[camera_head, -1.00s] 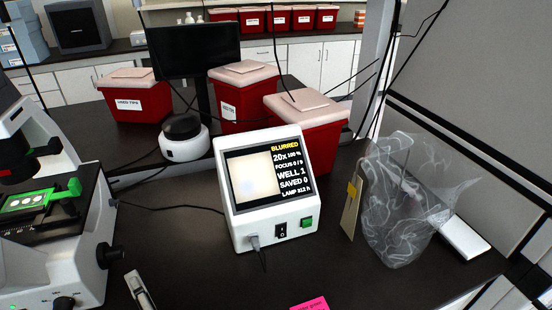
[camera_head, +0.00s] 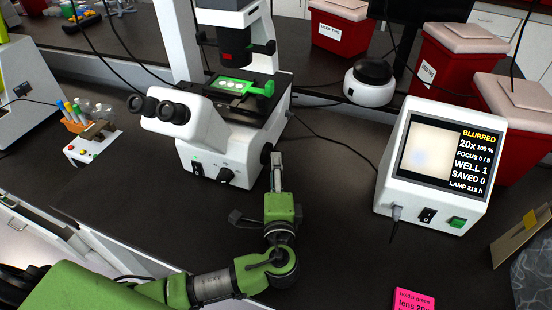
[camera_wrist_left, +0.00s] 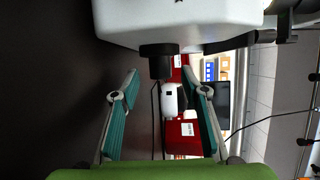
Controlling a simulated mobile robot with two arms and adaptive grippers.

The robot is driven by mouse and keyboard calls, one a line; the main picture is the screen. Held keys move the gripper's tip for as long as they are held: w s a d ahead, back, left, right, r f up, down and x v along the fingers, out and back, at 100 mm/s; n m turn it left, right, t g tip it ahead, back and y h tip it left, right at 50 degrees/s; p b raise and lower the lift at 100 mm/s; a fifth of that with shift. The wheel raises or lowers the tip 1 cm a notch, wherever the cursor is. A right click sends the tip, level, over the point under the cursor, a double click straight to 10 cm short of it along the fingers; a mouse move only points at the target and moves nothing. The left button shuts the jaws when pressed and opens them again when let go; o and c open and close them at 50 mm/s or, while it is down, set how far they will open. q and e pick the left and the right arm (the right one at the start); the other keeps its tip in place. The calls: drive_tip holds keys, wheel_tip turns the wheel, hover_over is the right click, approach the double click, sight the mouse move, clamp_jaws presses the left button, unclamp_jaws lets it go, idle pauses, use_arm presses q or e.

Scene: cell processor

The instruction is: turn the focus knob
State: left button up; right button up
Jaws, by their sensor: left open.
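The white microscope (camera_head: 200,125) stands left of centre in the head view, with a green slide holder (camera_head: 262,88) on its stage. Its black focus knob (camera_head: 266,154) is on its right side, partly hidden by my gripper. My left gripper (camera_head: 277,160) is open right at the knob. In the left wrist view the knob (camera_wrist_left: 158,62) lies between the fingertips of the gripper (camera_wrist_left: 160,72); I cannot tell whether they touch it. The screen (camera_head: 445,150) reads BLURRED, 20x, FOCUS 0 / 9, WELL 1. My right gripper is not in view.
Red bins (camera_head: 455,65) and a white round device with a black top (camera_head: 370,82) stand behind. A tube rack (camera_head: 90,140) is at the left, a pink note (camera_head: 413,299) at the front right. Bare table lies between microscope and screen. A cable crosses there.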

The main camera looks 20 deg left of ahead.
use_arm(q)
drive_tip(key=shift+x, duration=1.6)
drive_tip(key=c, duration=1.1)
drive_tip(key=shift+d+r+p, duration=0.1)
drive_tip(key=shift+r+p, duration=0.05)
drive_tip(key=shift+p, duration=0.6)
drive_tip(key=g+p, duration=0.1)
drive_tip(key=p, duration=0.3)
drive_tip(key=r+m+g+p, duration=0.1)
drive_tip(key=g+p, duration=0.1)
drive_tip(key=p, duration=0.2)
drive_tip(key=g+h+p, duration=0.1)
drive_tip(key=p, duration=0.3)
drive_tip(key=shift+w+r+m, duration=0.1)
drive_tip(key=shift+r+m, duration=0.05)
drive_tip(key=shift+m, duration=0.15)
drive_tip(key=shift+g+p, duration=0.65)
drive_tip(key=shift+g, duration=0.05)
drive_tip(key=shift+w+g, duration=0.1)
drive_tip(key=shift+g, duration=0.5)
